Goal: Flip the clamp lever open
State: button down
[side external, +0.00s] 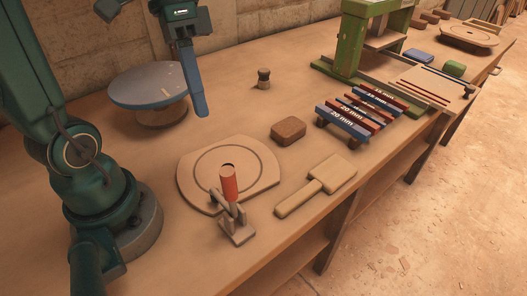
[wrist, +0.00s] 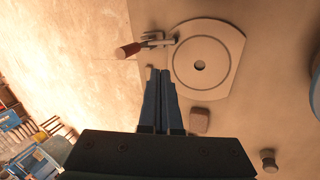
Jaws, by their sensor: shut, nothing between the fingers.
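The clamp (side external: 238,230) stands at the near edge of a round-grooved wooden board (side external: 190,180). Its red-handled lever (side external: 229,184) stands roughly upright. In the wrist view the red handle (wrist: 131,49) points left from the clamp (wrist: 157,41), beside the board (wrist: 228,72). My gripper (side external: 201,112) is high above the bench, behind the board and clear of the lever. Its blue fingers (wrist: 161,74) are together and empty in the wrist view, with the clamp beyond and slightly left of their tips.
A wooden mallet (side external: 318,186) and a brown block (side external: 288,130) lie right of the board. A blue-topped round stand (side external: 135,88) is behind. A small dark knob (side external: 263,79) stands farther back. Labelled bars (side external: 345,122) and a green press frame (side external: 348,40) are at right.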

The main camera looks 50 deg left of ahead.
jog(key=s+d+f, duration=0.1)
jog(key=d+f, duration=0.5)
jog(key=shift+s+d, duration=0.15)
jog(key=shift+d, duration=0.05)
jog(key=shift+d, duration=0.15)
dwell(0.5)
